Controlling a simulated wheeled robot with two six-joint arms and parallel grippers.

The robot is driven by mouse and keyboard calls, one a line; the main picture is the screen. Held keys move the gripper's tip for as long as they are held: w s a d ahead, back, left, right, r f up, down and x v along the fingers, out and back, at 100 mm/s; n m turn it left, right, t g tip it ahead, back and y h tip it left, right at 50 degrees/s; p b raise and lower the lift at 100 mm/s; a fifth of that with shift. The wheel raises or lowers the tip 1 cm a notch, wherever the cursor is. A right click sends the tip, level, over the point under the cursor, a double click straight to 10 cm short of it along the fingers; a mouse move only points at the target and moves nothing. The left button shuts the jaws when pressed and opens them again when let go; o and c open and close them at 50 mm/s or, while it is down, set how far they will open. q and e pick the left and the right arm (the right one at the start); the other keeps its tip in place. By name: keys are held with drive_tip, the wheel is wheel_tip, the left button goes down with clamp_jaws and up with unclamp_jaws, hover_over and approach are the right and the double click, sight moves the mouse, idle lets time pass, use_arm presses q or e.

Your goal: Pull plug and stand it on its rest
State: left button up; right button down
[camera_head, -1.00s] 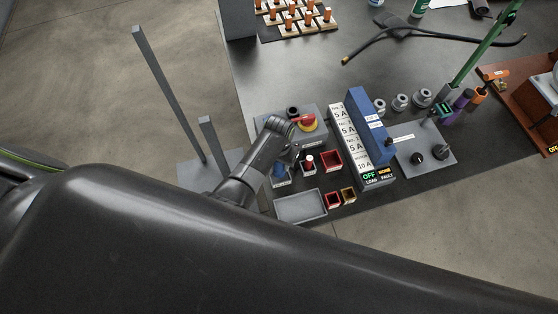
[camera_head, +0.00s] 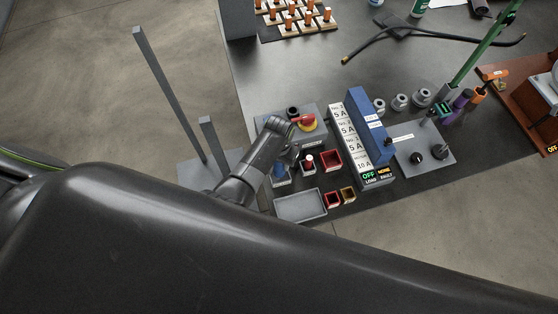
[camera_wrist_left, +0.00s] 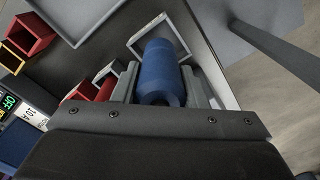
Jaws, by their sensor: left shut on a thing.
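A blue cylindrical plug (camera_wrist_left: 158,72) sits between the two fingers of my left gripper (camera_wrist_left: 160,88) in the left wrist view. The gripper is shut on it. A square grey open-topped holder (camera_wrist_left: 181,35) shows just beyond the plug; I cannot tell whether the plug's end is inside it. In the head view the left gripper (camera_head: 285,160) is over the front left of the table, and the blue plug (camera_head: 279,171) shows partly below it. My own arm hides much around it. The right gripper is not in view.
Near the plug are a red-capped item (camera_head: 309,160), a red box (camera_head: 331,160), a grey tray (camera_head: 300,206) and a red knob (camera_head: 304,120). A fuse block with labels (camera_head: 352,140) stands to the right. Tall grey posts (camera_head: 168,92) rise at the left.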

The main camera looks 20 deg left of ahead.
use_arm(q)
drive_tip(key=shift+p, duration=0.3)
drive_tip(key=shift+f, duration=0.15)
idle(0.3)
drive_tip(key=shift+f+b, duration=1.45)
drive_tip(key=shift+f, duration=0.3)
drive_tip(key=o, duration=1.2)
drive_tip(key=shift+r, duration=0.4)
wheel_tip(320, 180, up, 17)
drive_tip(key=shift+f+p, duration=0.2)
drive_tip(key=shift+p, duration=0.2)
